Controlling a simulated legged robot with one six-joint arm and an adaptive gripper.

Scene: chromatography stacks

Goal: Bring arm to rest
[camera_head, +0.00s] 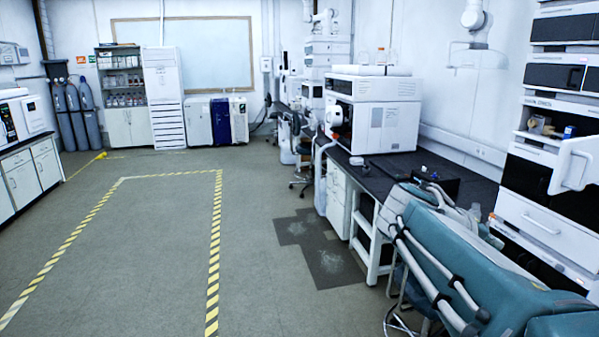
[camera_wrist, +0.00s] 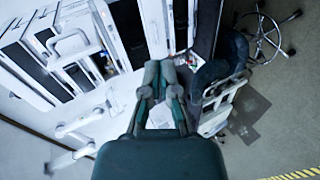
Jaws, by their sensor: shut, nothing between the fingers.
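My gripper (camera_wrist: 160,70) shows in the middle of the wrist view, with its two teal and grey fingers close together at the tips. It is shut and holds nothing. My teal and grey arm (camera_head: 490,270) fills the lower right of the head view, beside the dark bench and in front of the chromatography stack (camera_head: 540,215). Its folded links hide part of the bench and the lower stack. I cannot clearly make out the gripper in the head view.
A white panel with a handle (camera_head: 577,165) sticks out from the stack close to my arm. A dark bench (camera_head: 395,165) carries a white instrument (camera_head: 375,110). A stool (camera_wrist: 215,75) stands beside my gripper in the wrist view. The floor (camera_head: 130,270) at left is clear.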

